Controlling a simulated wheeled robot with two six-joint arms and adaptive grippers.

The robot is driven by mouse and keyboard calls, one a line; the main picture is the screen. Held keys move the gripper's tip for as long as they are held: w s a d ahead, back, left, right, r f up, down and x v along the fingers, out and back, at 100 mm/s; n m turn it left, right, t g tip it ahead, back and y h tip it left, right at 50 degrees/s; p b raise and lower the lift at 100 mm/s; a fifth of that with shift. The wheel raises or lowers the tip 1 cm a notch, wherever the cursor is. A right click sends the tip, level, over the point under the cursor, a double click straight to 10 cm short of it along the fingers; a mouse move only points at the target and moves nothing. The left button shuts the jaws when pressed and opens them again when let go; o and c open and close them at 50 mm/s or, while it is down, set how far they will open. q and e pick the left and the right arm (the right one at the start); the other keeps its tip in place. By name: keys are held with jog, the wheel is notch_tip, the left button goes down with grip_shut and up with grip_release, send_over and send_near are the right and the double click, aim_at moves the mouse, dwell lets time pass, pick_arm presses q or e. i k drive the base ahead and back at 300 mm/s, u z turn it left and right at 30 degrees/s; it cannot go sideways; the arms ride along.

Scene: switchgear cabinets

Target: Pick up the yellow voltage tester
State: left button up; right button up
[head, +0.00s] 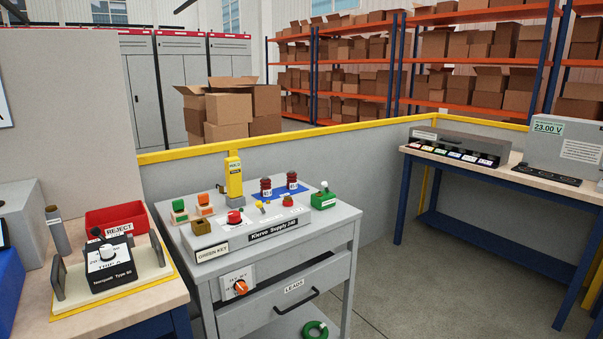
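The yellow voltage tester (234,180) stands upright at the back of the grey cart's top (340,222), in the middle of the head view. Neither of my grippers shows in the head view.
Green and orange switches (204,204) stand left of the tester. Dark red insulators (266,187) on a blue mat and a green block (323,200) stand right. A left bench holds a red reject bin (116,219) and a black device (110,265). A yellow-railed partition (370,165) runs behind.

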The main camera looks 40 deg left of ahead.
aim_at(234, 180)
jog(key=z, duration=0.2)
jog(key=i, duration=1.1)
jog(key=u, duration=0.4)
jog(key=i, duration=0.8)
jog(key=u, duration=0.8)
